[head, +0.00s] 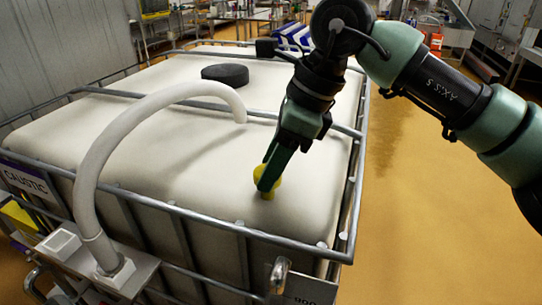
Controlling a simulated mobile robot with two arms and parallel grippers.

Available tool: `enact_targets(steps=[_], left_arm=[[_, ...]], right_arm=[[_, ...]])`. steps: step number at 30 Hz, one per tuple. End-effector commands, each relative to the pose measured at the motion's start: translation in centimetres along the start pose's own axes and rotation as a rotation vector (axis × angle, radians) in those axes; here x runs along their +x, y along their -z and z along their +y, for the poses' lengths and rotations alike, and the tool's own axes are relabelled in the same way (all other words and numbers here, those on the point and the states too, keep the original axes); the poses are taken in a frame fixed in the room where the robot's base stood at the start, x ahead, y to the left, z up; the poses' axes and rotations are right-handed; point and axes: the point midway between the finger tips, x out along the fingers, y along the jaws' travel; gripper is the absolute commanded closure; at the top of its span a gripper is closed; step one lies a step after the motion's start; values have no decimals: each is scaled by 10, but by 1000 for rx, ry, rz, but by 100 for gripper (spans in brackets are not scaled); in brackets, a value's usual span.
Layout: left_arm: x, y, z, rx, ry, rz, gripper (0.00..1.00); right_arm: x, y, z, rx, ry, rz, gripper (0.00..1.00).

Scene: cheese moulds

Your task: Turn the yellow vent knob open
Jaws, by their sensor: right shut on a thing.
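The yellow vent knob (267,193) sits on the white top of the tank, near its front right part. My right gripper (268,178) comes down on it from above and is shut on it. The fingers cover part of the knob, so how far it is turned cannot be told. My left gripper is not in view.
The white tank (205,190) stands in a metal cage whose rails (345,215) run around its top edge. A pale curved hose (125,115) arches over the left part. A black round lid (226,74) lies farther back. Open yellow floor (420,220) is at the right.

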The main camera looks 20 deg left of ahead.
Motion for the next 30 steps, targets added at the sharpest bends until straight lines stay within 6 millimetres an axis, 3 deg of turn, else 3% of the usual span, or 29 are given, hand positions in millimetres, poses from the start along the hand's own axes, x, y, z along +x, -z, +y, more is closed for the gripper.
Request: enact_targets(steps=[15, 30], left_arm=[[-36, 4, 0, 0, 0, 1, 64], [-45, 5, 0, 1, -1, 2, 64]], right_arm=[[-2, -2, -3, -391, -162, 0, 98], [0, -1, -4, -529, -217, 1, 98]])
